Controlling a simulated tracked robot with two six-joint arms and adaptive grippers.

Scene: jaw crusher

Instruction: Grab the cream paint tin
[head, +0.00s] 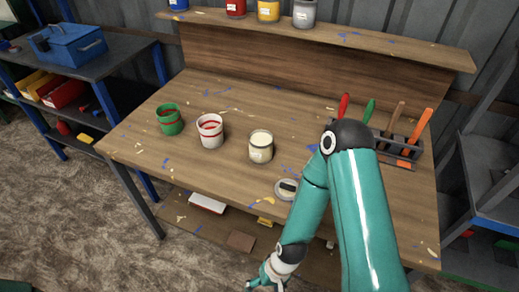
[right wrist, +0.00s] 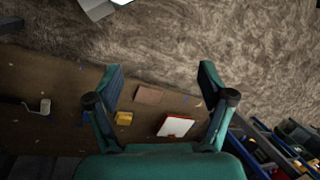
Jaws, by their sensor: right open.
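The cream paint tin (head: 260,147) stands upright and open on the workbench (head: 215,88), with pale cream paint inside. A white tin with red paint (head: 210,131) and a green tin (head: 169,120) stand to its left. My right gripper (head: 265,282) is low at the bottom of the head view, in front of the bench and below its top, well apart from the cream tin. In the right wrist view the right gripper (right wrist: 161,72) is open and empty. The cream tin is not visible there. My left gripper is not in view.
A small round lid or dish (head: 286,189) lies near the bench's front edge, close to my right arm. A tool rack (head: 398,148) stands at the right. A raised shelf (head: 330,32) holds several tins. A lower shelf (right wrist: 60,85) holds a red-and-white item (right wrist: 175,127).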

